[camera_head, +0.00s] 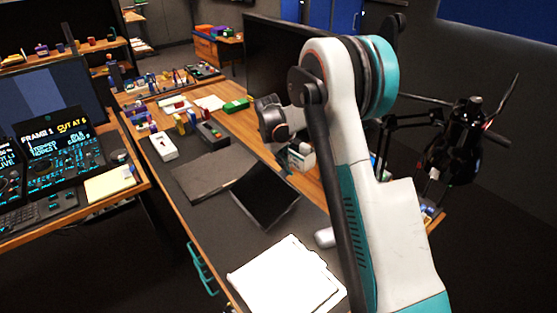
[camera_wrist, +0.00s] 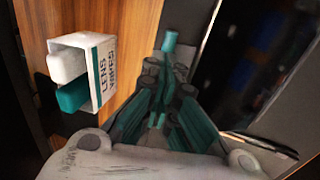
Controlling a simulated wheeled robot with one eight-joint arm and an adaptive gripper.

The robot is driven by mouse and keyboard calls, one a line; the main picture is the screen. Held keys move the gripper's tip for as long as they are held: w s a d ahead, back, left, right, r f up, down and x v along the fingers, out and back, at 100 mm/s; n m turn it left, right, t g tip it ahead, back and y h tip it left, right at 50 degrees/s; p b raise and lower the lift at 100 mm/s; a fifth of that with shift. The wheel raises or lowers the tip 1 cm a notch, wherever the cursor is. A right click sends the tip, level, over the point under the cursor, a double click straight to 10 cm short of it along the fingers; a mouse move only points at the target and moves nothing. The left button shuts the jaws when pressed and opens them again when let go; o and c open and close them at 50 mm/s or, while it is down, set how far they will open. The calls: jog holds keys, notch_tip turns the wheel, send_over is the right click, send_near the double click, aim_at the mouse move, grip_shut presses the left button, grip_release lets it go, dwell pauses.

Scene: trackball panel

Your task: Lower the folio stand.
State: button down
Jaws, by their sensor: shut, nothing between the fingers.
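The folio stand appears to be the dark folding piece on the desk in the head view. Its flat grey part (camera_head: 208,177) lies on the dark mat, and a black panel (camera_head: 263,205) is propped up at a tilt beside it. My gripper (camera_wrist: 170,42) shows in the wrist view with its teal-and-grey fingers closed together and empty. It is close to the lens wipes box, apart from the folio stand. In the head view my arm crosses the right half and the fingertips are hidden.
The lens wipes box (camera_wrist: 102,75) stands on the wood left of my gripper; it shows behind the arm in the head view (camera_head: 300,157). White papers (camera_head: 285,280) lie at the desk's near end. A large monitor (camera_head: 285,70) and a black lamp (camera_head: 460,140) stand nearby.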

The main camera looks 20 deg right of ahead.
jog(key=shift+y, duration=0.4)
jog(key=shift+w+d+f+b, duration=0.15)
jog(key=shift+d+f, duration=0.25)
jog(key=shift+f, duration=0.3)
jog(key=shift+w+d+f+b, duration=0.1)
jog(key=shift+d+f+b, duration=0.1)
jog(key=shift+d+f, duration=0.4)
jog(key=shift+w+d+f+b, duration=0.15)
jog(key=shift+d+f, duration=0.05)
jog(key=shift+f, duration=0.65)
jog(key=s+a+r+p, duration=0.1)
jog(key=s+r+p, duration=0.15)
jog(key=r, duration=0.55)
jog(key=s+a+r+t+p, duration=0.1)
jog(key=s+a+r, duration=0.15)
jog(key=r, duration=0.55)
jog(key=s+r+p, duration=0.2)
jog(key=s+r, duration=0.1)
jog(key=r, duration=0.5)
jog(key=s+a+r+m+t, duration=0.2)
jog(key=s+a+r, duration=0.2)
jog(key=s+r, duration=0.45)
jog(key=s+a+f+t+y, duration=0.1)
jog(key=s+a+f, duration=0.1)
jog(key=s, duration=0.9)
jog(key=s+a+f+m+t, duration=0.1)
jog(key=s+a+t, duration=0.1)
jog(key=s, duration=0.9)
jog(key=shift+s+f+m+y, duration=0.3)
jog(key=shift+f+y, duration=0.1)
